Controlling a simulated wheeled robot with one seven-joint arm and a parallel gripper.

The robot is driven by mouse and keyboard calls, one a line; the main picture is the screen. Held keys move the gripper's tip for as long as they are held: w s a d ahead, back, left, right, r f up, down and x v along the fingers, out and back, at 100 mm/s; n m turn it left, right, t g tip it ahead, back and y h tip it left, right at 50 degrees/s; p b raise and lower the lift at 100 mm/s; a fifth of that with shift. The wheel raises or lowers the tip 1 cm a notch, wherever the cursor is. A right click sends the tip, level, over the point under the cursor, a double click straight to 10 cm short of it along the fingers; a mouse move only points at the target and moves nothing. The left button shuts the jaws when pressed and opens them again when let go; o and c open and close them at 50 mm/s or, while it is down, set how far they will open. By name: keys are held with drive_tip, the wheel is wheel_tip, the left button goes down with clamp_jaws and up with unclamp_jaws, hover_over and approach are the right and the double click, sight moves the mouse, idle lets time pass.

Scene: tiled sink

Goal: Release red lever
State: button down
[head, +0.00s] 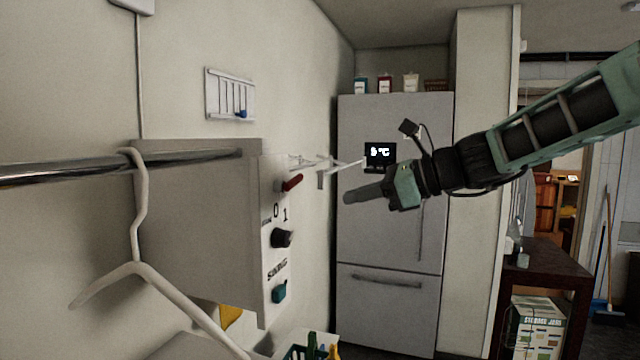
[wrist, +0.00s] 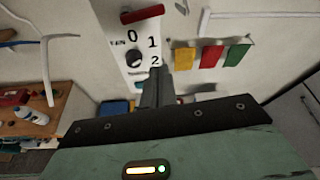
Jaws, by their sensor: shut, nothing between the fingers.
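The red lever (head: 292,183) sticks out near the top of the front panel of a grey wall box (head: 200,215). In the wrist view the red lever (wrist: 142,14) lies near the top edge, above the marks 0 and 1. My gripper (head: 350,197) is in front of the fridge, to the right of the lever and apart from it. Its fingers are together and empty. In the wrist view the gripper (wrist: 157,75) points at the lower part of the panel, below the lever.
A black knob (head: 282,238) and a teal knob (head: 279,291) sit below the lever. A white hanger (head: 137,230) hangs from a metal rail (head: 60,172) at left. A fridge (head: 385,225) stands behind my gripper. Yellow, red and green cloths (wrist: 211,57) hang right of the panel.

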sight(290, 182)
idle(0.3)
drive_tip(key=w+a+p, duration=0.1)
drive_tip(key=a+p, duration=0.1)
drive_tip(key=a, duration=0.1)
drive_tip(key=w+a+p, duration=0.1)
drive_tip(key=a+p, duration=0.1)
drive_tip(key=a, duration=0.1)
drive_tip(key=w+a+p, duration=0.1)
drive_tip(key=a+p, duration=0.1)
drive_tip(key=a, duration=0.1)
drive_tip(key=shift+w+r+p, duration=0.1)
drive_tip(key=shift+r+p, duration=0.1)
drive_tip(key=shift+p, duration=0.15)
drive_tip(key=shift+r, duration=0.2)
drive_tip(key=shift+f+b, duration=0.1)
drive_tip(key=shift+b, duration=0.45)
